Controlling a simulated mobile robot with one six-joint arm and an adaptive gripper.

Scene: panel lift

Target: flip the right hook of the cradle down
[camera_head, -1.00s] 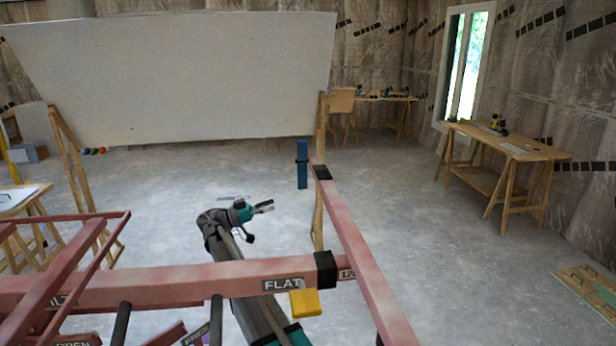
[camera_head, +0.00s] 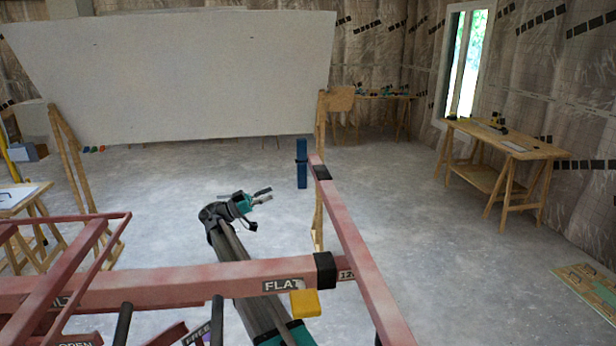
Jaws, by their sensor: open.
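The cradle is a red metal frame (camera_head: 215,279) across the foreground, with a long red arm (camera_head: 352,235) reaching away from me on the right. At its far end a blue hook (camera_head: 301,164) stands upright. My gripper (camera_head: 268,195) is open and empty, to the left of the red arm and a little nearer to me than the hook. Its fingers point right, and floor shows between it and the hook. The left hook is not in view.
A large pale panel (camera_head: 175,80) leans upright on wooden supports at the back. A yellow block (camera_head: 304,303) and a black collar (camera_head: 325,270) sit on the crossbar. A wooden workbench (camera_head: 500,145) stands at right. The floor between is clear.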

